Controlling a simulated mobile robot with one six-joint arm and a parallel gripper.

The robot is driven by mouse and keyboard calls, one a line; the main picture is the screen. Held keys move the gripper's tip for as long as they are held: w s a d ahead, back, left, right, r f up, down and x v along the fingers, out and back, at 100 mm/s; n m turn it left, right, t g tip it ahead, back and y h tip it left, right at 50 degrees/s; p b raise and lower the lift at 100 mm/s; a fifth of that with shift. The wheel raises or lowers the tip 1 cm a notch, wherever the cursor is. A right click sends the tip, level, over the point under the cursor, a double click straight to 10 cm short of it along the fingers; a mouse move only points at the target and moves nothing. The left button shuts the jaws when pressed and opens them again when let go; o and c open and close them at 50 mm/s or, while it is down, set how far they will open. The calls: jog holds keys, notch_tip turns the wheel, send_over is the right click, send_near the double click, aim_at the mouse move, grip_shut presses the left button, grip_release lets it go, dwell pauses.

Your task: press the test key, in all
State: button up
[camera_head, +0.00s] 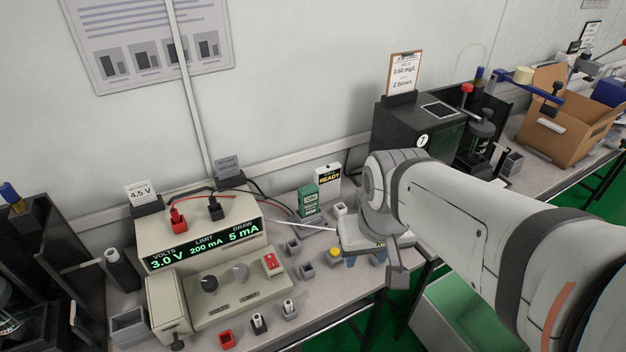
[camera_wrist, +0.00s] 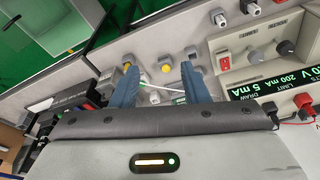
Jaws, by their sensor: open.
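My gripper (camera_head: 367,260) is above the bench beside the power supply, partly hidden by my arm in the head view. In the wrist view my gripper (camera_wrist: 162,86) has its two blue fingers wide apart with nothing held between them. A yellow round-topped piece (camera_head: 334,252) stands on a small grey block left of the fingers. In the wrist view a yellow piece (camera_wrist: 167,69) shows between the fingers, beyond a thin white lead. The power supply (camera_head: 160,238) reads 3.0 V, 200 mA and 5 mA. No part is clearly marked as the test key.
A green box (camera_head: 308,200) and a READY card (camera_head: 328,180) stand at the back. Small grey holders (camera_head: 292,246) crowd the bench near the gripper. A black machine (camera_head: 412,128) and a cardboard box (camera_head: 552,125) are to the right.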

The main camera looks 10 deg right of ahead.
grip_shut()
dwell(1.4)
